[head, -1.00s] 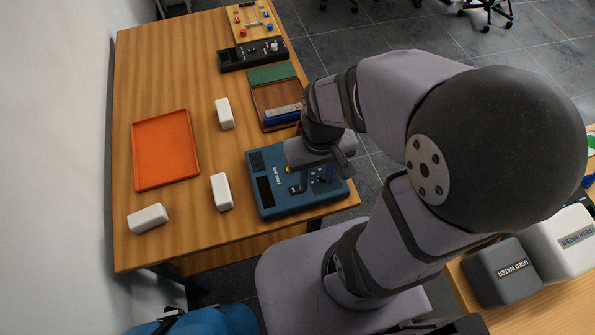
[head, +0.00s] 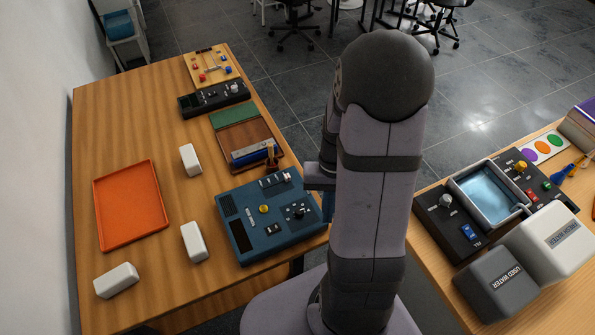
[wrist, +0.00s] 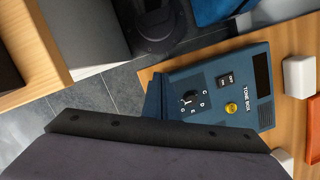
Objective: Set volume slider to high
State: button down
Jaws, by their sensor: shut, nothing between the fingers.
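The blue tone box (head: 238,213) lies at the table's right edge in the head view, and it also shows in the wrist view (wrist: 205,72). A dark slider strip (head: 274,181) runs along its far side with a small pale knob. I cannot read its label or tell which end is high. The strip is hidden in the wrist view by my gripper's body. The box also has a dial (head: 298,211), a yellow button (head: 264,209) and a switch (head: 273,229). My gripper (wrist: 153,97) is shut and empty beside the box; my arm mostly hides it in the head view.
An orange tray (head: 104,218) and several white blocks (head: 194,241) lie left of the box. A wooden tray (head: 262,135) with a blue item sits just behind it. A second table at right holds a water basin unit (head: 450,222) and two containers.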

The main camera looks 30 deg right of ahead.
jog(key=w+d+f+m+t+y, duration=0.1)
jog(key=w+d+m, duration=0.1)
jog(key=w+d, duration=0.3)
jog(key=w+d+f+m, duration=0.2)
jog(key=w+d+m, duration=0.15)
jog(key=w, duration=0.25)
jog(key=w+r+m+t+y, duration=0.1)
jog(key=w+r+m+y, duration=0.1)
jog(key=w+r+m, duration=0.4)
notch_tip(320, 180, up, 3)
jog(key=shift+w+a+f+m+b, duration=0.1)
jog(key=shift+w+a+m+b, duration=0.25)
jog(key=shift+m, duration=0.2)
jog(key=shift+s, duration=0.1)
